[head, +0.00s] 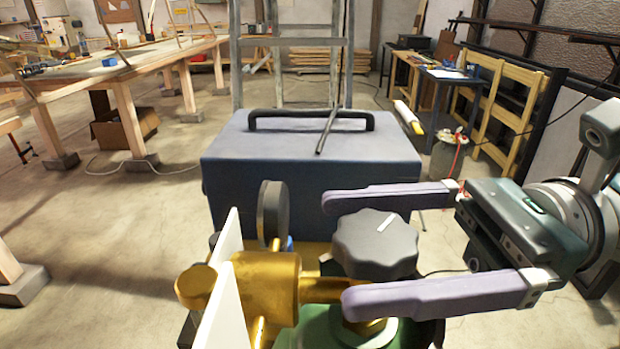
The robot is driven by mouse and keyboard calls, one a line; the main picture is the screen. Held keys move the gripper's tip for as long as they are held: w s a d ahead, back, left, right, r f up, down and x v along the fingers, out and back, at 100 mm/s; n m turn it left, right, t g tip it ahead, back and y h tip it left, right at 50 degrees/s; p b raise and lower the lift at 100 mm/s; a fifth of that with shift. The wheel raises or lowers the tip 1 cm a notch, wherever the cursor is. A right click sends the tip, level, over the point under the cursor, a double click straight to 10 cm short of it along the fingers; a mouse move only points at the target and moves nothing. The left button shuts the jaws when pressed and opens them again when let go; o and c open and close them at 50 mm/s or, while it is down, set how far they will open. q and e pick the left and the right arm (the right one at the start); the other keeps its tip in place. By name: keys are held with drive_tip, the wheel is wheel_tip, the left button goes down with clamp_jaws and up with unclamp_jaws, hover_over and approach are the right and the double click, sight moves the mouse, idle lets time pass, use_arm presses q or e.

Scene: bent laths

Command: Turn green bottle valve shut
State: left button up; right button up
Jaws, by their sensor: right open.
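The green bottle (350,335) stands at the bottom of the head view, with only its top in the picture. A dark scalloped valve knob (372,250) with a white mark sits above it, on a brass fitting (268,283). My right gripper (345,245) comes in from the right and is open. Its two purple fingers lie on either side of the knob, one beyond it and one in front of it. I see a gap at the far finger; whether the near finger touches the knob I cannot tell. My left gripper is not in view.
A blue-grey box (290,165) with a dark handle is close behind. A long wooden workbench (110,65) is at the left; the floor between is mostly clear.

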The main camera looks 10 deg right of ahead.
drive_tip(key=shift+c, duration=0.3)
drive_tip(key=c, duration=1.3)
drive_tip(key=shift+m+t, duration=0.4)
drive_tip(key=shift+t, duration=0.2)
drive_tip(key=m+t+h, duration=0.1)
drive_tip(key=t, duration=0.1)
drive_tip(key=shift+s+m+t, duration=0.1)
drive_tip(key=shift+m+t, duration=0.3)
drive_tip(key=m+t+h+p, duration=0.1)
drive_tip(key=m+t+h, duration=0.2)
drive_tip(key=t, duration=0.1)
drive_tip(key=shift+m+t, duration=0.3)
drive_tip(key=shift+t, duration=0.1)
drive_tip(key=m+t+h, duration=0.4)
drive_tip(key=shift+h, duration=0.7)
